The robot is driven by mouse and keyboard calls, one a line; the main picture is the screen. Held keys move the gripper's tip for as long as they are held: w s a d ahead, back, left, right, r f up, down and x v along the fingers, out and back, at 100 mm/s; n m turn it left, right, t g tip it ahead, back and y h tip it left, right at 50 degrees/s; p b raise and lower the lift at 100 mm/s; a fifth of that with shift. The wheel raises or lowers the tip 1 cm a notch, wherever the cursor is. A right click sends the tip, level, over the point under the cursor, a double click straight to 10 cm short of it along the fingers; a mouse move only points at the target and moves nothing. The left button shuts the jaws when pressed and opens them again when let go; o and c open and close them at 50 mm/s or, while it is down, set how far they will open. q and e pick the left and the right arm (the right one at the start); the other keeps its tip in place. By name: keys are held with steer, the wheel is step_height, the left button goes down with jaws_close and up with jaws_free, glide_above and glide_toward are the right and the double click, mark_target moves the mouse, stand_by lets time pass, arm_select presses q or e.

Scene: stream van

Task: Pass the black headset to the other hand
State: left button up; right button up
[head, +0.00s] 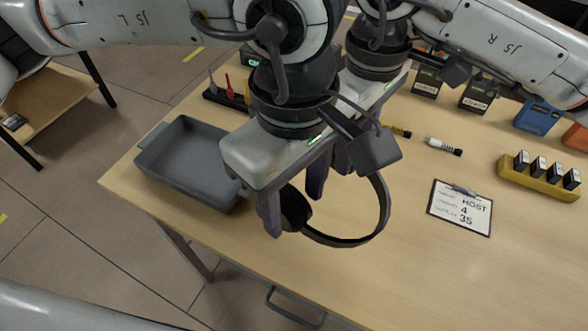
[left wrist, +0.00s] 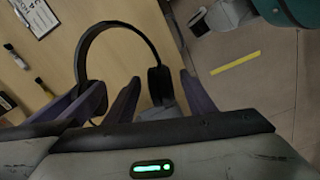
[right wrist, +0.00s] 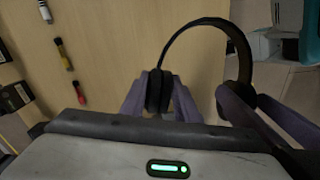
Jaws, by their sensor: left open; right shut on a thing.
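The black headset (head: 383,215) hangs in the air above the table's front, its headband curving toward the right in the head view. My right gripper (right wrist: 160,88) is shut on one ear cup in the right wrist view; in the head view its fingers are mostly hidden behind my left gripper. My left gripper (head: 293,214) is open, its two purple fingers on either side of the other ear cup (head: 297,207). In the left wrist view this ear cup (left wrist: 157,82) sits between the fingers, with gaps showing. The two grippers are close together.
A grey tray (head: 151,162) stands on the table's left end. A clipboard (head: 460,208), a yellow holder with several small blocks (head: 540,181) and a white-and-black connector (head: 443,146) lie to the right. The table's front edge is below the headset.

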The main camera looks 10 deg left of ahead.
arm_select(q)
steer(key=shift+f, duration=1.1)
steer(key=c, duration=0.9)
jaws_close()
arm_select(e)
steer(key=o, duration=1.3)
steer(key=shift+c, duration=0.2)
steer(key=shift+r, duration=0.1)
step_height(320, 180, up, 12)
